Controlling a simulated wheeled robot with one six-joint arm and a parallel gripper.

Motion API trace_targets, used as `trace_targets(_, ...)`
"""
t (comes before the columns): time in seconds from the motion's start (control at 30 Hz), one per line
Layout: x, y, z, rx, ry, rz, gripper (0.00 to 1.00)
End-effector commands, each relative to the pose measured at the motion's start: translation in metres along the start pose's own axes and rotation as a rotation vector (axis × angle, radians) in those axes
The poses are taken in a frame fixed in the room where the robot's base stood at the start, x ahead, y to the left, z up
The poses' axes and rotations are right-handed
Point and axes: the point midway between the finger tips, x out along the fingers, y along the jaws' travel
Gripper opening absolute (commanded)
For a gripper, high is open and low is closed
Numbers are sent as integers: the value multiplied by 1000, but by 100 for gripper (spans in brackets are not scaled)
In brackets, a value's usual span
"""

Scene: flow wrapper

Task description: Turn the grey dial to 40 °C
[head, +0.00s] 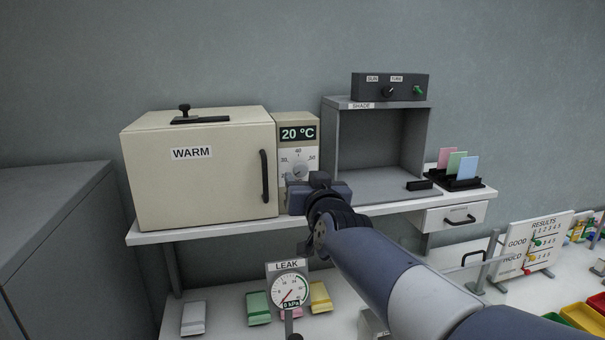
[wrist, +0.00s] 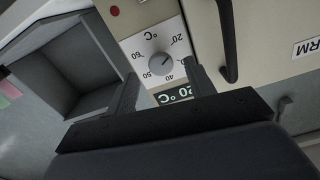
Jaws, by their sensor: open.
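The grey dial (head: 299,170) is a round knob on a white scale plate, on the cream panel right of the WARM box. In the head view my gripper hides its lower part. The wrist view shows the dial (wrist: 160,65) upside down, with scale numbers around it. The display (head: 298,134) above the dial reads 20 °C; it shows inverted in the wrist view (wrist: 174,95). My gripper (wrist: 161,69) is open, its fingers spread to either side of the dial in that view. Whether they touch it, I cannot tell. In the head view my gripper (head: 303,185) is before the panel.
The WARM box (head: 199,180) has a black door handle close to the dial's left. A grey SHADE cabinet (head: 328,150) stands right of the panel. A LEAK gauge (head: 289,290) stands below the shelf. A rack of coloured cards (head: 457,182) is at the right.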

Motion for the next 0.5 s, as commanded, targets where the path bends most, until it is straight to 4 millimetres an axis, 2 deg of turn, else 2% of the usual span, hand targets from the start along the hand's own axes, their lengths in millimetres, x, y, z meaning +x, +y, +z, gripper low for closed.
trace_targets(0.2, 26, 0, -1, 0, 0, 1, 51)
trace_targets(0.5, 36, 0, 0, 0, 0, 1, 51)
